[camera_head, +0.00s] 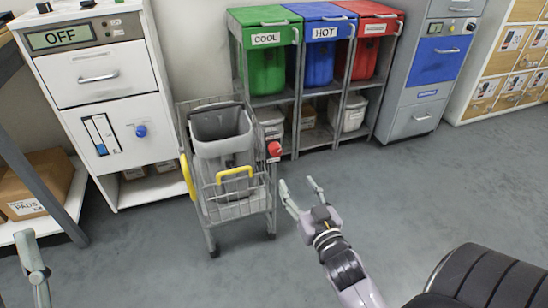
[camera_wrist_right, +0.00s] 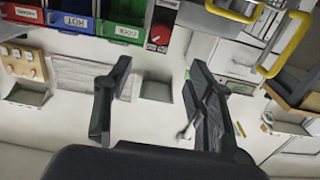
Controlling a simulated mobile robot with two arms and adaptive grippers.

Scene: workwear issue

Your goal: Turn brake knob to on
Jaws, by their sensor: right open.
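A wire cart (camera_head: 243,207) with a grey bin in it stands left of the middle in the head view. A red knob (camera_wrist_right: 160,34) also shows at the top of the right wrist view, beyond the fingers. My right gripper (camera_head: 299,184) is open and empty, below and to the right of the knob, apart from it. Its two fingers (camera_wrist_right: 160,75) are spread in the wrist view. My left gripper (camera_head: 32,255) shows only partly at the left edge; its opening is unclear.
A white cabinet (camera_head: 96,76) with an OFF display and a blue knob (camera_head: 141,131) stands left of the cart. Green, blue and red bins (camera_head: 321,50) stand behind on a grey rack. A grey cabinet (camera_head: 415,80) is further right.

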